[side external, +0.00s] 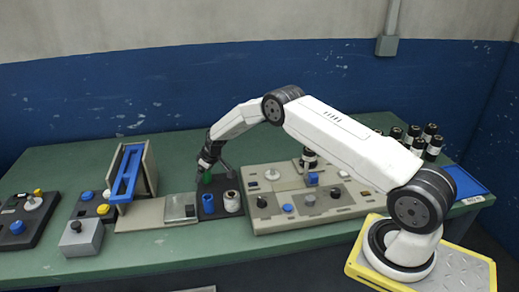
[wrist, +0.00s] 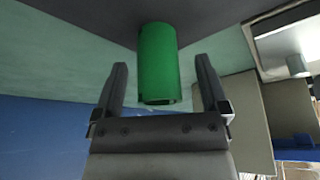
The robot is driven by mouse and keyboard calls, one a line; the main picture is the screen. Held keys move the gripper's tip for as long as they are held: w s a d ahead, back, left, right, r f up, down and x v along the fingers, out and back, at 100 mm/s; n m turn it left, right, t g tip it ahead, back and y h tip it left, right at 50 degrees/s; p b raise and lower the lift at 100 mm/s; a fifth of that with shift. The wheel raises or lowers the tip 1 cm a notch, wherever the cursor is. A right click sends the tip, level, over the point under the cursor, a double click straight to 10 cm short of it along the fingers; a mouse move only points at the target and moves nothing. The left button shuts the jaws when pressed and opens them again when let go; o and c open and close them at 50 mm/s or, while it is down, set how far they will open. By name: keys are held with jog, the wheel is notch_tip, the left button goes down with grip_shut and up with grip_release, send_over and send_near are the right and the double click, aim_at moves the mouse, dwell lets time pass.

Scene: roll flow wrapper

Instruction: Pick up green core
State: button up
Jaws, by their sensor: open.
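The green core (wrist: 158,62) is a hollow green cylinder. In the wrist view it lies between the two fingers of my gripper (wrist: 160,78), with a visible gap on each side. In the side external view the green core (side external: 207,178) shows as a small green patch under my gripper (side external: 205,165). It stands on a dark base plate (side external: 210,214). My gripper is open around the core and points down at it. Whether a finger touches the core is hidden in the side view.
A blue core (side external: 208,203) and a white roll (side external: 231,201) stand close by on the same dark plate. A beige control panel (side external: 290,222) is to the right. A beige unit with a blue frame (side external: 127,173) is to the left. Several dark bottles (side external: 432,145) stand at the far right.

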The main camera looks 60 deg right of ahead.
grip_shut()
jog(key=shift+r, duration=0.1)
jog(key=shift+r, duration=1.6)
jog(key=s+a+r, duration=0.2)
jog(key=s+r, duration=0.7)
jog(key=s, duration=0.4)
jog(key=shift+s+a+r, duration=0.15)
jog(key=shift+s+r, duration=0.15)
jog(key=shift+s, duration=0.1)
